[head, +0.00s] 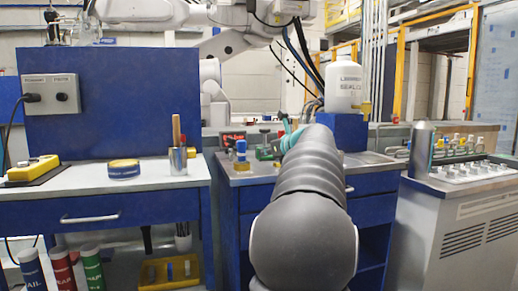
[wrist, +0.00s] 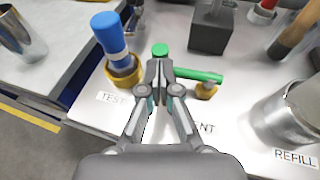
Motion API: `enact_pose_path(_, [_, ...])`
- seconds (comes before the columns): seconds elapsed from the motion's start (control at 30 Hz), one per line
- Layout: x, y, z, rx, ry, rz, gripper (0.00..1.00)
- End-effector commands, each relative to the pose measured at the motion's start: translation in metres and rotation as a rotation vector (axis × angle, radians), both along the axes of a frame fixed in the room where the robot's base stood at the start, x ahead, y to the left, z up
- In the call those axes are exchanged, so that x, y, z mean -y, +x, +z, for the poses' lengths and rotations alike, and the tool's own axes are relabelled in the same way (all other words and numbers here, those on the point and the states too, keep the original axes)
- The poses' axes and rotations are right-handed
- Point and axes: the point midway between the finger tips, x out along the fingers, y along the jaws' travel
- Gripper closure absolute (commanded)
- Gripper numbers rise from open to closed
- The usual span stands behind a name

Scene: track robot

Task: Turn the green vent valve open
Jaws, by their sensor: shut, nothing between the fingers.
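The green vent valve (wrist: 198,75) shows in the wrist view as a green bar running left to right above a brass fitting (wrist: 207,92). A round green cap (wrist: 160,49) shows just beyond my fingertips; whether it joins the bar is hidden. My gripper (wrist: 159,68) is shut and empty, at the bar's left end. I cannot tell if the fingers touch it. A label below reads "ENT", its start covered by my gripper.
A blue-handled valve (wrist: 110,38) marked TEST stands close on the left. A metal cylinder (wrist: 285,115) by the REFILL label is at right. A dark block (wrist: 211,32) stands behind.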

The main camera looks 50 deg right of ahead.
Motion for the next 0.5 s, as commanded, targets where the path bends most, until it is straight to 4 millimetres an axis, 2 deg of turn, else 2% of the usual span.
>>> enact_pose_path(0.33, [-0.0039,0.0038,-0.0007,0.000,0.000,0.008,1.00])
enact_pose_path(0.5, [-0.0079,-0.0014,-0.0010,0.000,0.001,0.010,1.00])
